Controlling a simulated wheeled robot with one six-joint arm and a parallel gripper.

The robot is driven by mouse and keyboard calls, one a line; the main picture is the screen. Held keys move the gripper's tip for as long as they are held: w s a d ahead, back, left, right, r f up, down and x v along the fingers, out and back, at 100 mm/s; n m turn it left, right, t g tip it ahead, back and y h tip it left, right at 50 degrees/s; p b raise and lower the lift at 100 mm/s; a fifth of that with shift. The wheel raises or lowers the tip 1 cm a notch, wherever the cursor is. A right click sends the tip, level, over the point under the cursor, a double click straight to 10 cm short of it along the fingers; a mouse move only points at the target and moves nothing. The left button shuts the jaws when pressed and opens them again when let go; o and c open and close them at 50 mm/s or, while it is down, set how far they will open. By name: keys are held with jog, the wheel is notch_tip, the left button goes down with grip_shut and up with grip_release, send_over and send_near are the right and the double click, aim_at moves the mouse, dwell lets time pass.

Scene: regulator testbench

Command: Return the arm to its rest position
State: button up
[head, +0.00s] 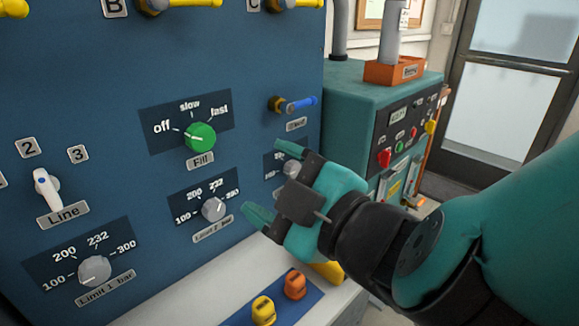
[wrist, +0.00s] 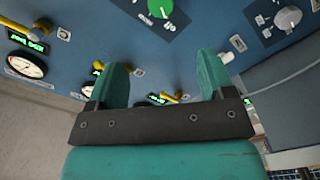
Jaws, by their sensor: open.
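My gripper (head: 262,178) is at the end of my teal arm, in front of the right part of the blue panel (head: 90,120) in the head view. Its two teal fingers are spread apart with nothing between them. In the wrist view my gripper (wrist: 165,80) also shows open and empty. The green Fill knob (head: 200,138) is left of the fingers, apart from them. The Limit 2 knob (head: 213,209) is left of the lower finger. A further grey knob (head: 292,168) is partly hidden behind my gripper.
The white Line handle (head: 46,188) and the Limit 1 knob (head: 95,270) are on the panel's left. A blue valve handle (head: 298,104) sticks out above my gripper. Yellow (head: 263,310) and orange (head: 295,284) pieces stand on the ledge below. A teal machine (head: 385,110) stands at the right.

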jog(key=w+d+f+m+g+h+p, duration=0.2)
jog(key=d+m+h, duration=0.2)
jog(key=d+m, duration=0.15)
jog(key=w+d+f+m+g+h+p, duration=0.1)
jog(key=w+d+m+h, duration=0.1)
jog(key=d+m+h, duration=0.4)
jog(key=s+d+r+g+p, duration=0.1)
jog(key=s+d+g, duration=0.3)
jog(key=s, duration=0.2)
jog(key=s+d+r+m+g+p, duration=0.1)
jog(key=s+d+r+g, duration=0.1)
jog(key=s+d+g, duration=0.2)
jog(key=s, duration=0.3)
jog(key=shift+s+g, duration=0.25)
jog(key=shift+g, duration=0.05)
jog(key=shift+r, duration=0.1)
